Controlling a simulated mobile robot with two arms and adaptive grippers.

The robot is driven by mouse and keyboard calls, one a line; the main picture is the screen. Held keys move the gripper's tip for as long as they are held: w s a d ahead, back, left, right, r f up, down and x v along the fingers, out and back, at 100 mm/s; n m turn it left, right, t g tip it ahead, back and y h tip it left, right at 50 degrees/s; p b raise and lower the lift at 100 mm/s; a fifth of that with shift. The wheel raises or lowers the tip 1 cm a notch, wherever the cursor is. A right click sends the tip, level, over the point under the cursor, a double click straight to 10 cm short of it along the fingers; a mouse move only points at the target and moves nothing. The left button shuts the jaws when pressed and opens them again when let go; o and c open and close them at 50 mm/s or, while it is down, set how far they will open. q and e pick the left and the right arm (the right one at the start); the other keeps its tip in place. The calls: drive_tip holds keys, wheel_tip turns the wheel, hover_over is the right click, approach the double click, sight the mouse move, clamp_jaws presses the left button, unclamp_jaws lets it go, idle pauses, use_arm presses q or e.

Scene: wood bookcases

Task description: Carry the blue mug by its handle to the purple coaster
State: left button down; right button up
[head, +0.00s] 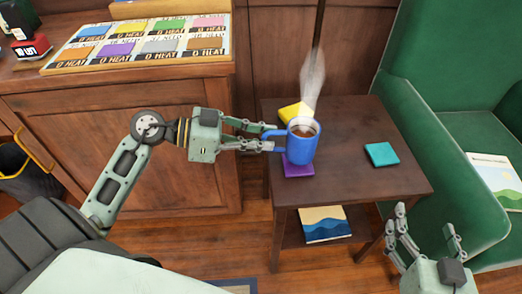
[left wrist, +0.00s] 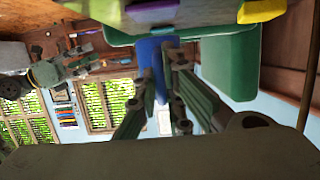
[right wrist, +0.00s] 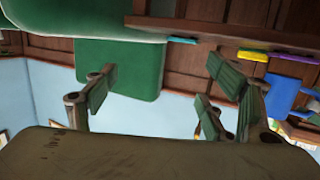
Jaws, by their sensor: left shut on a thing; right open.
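The blue mug (head: 299,146) is upright with brown liquid in it and steam rising. My left gripper (head: 268,138) is shut on its handle, at the mug's left side. The mug hangs over the purple coaster (head: 298,170) on the small dark table. The right wrist view, upside down, shows a gap between the mug (right wrist: 283,94) and the purple coaster (right wrist: 293,57). The left wrist view also shows the mug (left wrist: 152,54) apart from the coaster (left wrist: 152,12). My right gripper (head: 425,240) is open and empty, right of the table's front.
The dark side table (head: 350,178) also holds a yellow coaster (head: 292,112) behind the mug and a teal coaster (head: 381,154) at the right. A book (head: 325,224) lies on its lower shelf. A green armchair (head: 440,150) stands at the right, a wood cabinet (head: 130,140) at the left.

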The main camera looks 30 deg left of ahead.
use_arm(q)
wheel_tip(320, 180, down, 3)
drive_tip(key=shift+b, duration=0.75)
use_arm(e)
wheel_tip(320, 180, up, 8)
drive_tip(key=a+t+y, duration=0.1)
drive_tip(key=t, duration=0.3)
drive_tip(key=shift+w+a, duration=0.15)
drive_tip(key=shift+w, duration=0.15)
use_arm(q)
drive_tip(key=c, duration=2.3)
unclamp_jaws()
drive_tip(key=shift+f, duration=0.15)
drive_tip(key=o, duration=0.4)
use_arm(e)
drive_tip(key=shift+f, duration=0.25)
use_arm(q)
drive_tip(key=shift+o, duration=0.2)
